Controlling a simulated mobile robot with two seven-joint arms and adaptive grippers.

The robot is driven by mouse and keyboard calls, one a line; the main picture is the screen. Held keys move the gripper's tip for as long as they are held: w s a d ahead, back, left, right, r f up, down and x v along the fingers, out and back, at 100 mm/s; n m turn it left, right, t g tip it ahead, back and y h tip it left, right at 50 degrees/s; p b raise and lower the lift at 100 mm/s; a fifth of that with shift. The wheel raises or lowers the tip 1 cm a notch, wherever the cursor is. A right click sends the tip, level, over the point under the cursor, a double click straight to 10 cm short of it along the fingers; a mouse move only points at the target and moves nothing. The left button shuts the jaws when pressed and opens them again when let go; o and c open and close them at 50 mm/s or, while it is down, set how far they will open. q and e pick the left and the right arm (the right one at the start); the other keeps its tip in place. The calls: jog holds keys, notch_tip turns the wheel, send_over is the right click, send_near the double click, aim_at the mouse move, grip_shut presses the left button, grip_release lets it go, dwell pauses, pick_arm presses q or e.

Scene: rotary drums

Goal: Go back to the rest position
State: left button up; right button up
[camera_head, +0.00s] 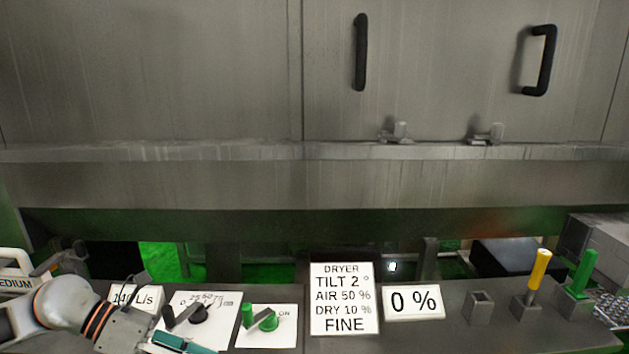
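My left gripper (158,338) is at the bottom left, over the front of the control panel (455,330). Its arm comes in from the left edge. A teal part shows at its end, but the lower part is cut off by the frame, so I cannot tell whether it is open or shut. It is just left of the black dial (200,313) and overlaps that dial's white plate. No held object shows. My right gripper is not in view.
A green ON switch (268,321), a DRYER sign (342,298) and a 0 % sign (414,302) stand on the panel. A yellow lever (538,270) and a green lever (583,272) rise at right. Behind is a grey metal cabinet with black handles (360,52).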

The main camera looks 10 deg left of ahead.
pick_arm(q)
jog(key=w+d+f+n+t+h, duration=0.3)
jog(key=d+n+t, duration=0.75)
jog(key=n, duration=0.75)
jog(key=s+a+f+n+y, duration=0.1)
jog(key=s+f+n+y, duration=0.2)
jog(key=f+n, duration=0.4)
jog(key=s+a+f+n+g+y, duration=0.1)
jog(key=s+f+n+y, duration=0.3)
jog(key=f, duration=0.7)
jog(key=s+a+f+n+g+y, duration=0.1)
jog(key=s+a+f+n+y, duration=0.2)
jog(key=s+f+n, duration=0.3)
notch_tip(320, 180, down, 3)
jog(key=n+y, duration=0.1)
jog(key=n, duration=0.4)
jog(key=shift+s, duration=0.3)
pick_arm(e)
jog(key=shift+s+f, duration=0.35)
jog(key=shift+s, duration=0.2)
pick_arm(q)
jog(key=shift+a, duration=0.1)
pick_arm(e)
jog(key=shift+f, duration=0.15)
